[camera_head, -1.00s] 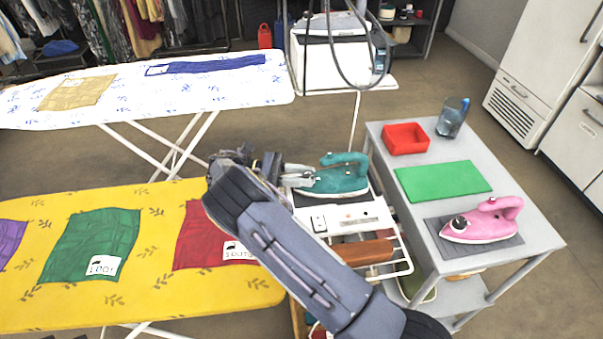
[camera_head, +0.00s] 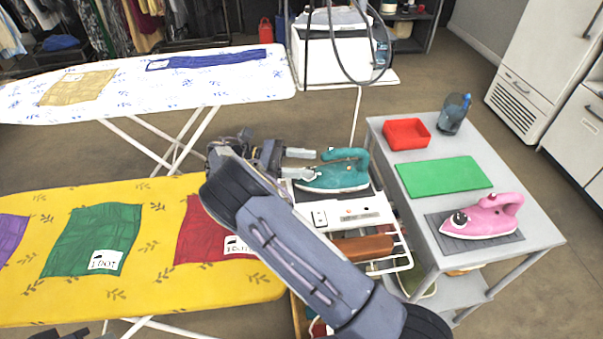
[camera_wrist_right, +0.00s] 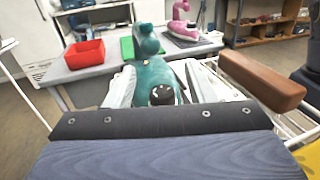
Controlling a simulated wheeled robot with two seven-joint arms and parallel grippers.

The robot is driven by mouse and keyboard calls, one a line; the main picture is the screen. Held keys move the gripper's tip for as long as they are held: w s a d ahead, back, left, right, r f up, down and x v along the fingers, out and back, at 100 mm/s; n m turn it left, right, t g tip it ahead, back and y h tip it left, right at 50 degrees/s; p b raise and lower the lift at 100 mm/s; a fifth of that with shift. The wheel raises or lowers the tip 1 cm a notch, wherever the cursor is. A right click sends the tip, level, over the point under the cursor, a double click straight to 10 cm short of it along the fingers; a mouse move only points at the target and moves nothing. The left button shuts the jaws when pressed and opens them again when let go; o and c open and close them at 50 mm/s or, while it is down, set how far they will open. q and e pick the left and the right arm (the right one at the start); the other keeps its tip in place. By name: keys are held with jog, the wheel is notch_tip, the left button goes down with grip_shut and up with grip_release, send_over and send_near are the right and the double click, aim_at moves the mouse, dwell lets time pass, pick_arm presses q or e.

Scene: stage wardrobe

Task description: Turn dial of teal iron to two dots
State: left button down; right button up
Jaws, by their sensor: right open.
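The teal iron (camera_head: 338,172) stands on a dark pad on the white stand in the head view, with its handle up. Its black dial (camera_wrist_right: 161,95) with a light mark shows at the near end of the iron in the right wrist view. My right gripper (camera_head: 302,164) is open at the left end of the iron. In the wrist view its two pale fingers (camera_wrist_right: 155,88) lie on either side of the dial, apart from each other. I cannot tell whether either touches the dial. The dots on the dial are too small to read.
A brown wooden bar (camera_head: 362,248) lies below the stand's front. The yellow ironing board (camera_head: 158,225) is at left.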

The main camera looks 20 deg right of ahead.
jog(key=s+a+r+p, duration=0.1)
jog(key=s+a+r, duration=0.5)
jog(key=s+r, duration=0.4)
jog(key=s, duration=0.2)
jog(key=shift+s+r, duration=0.15)
jog(key=shift+s, duration=0.2)
jog(key=shift+d, duration=0.1)
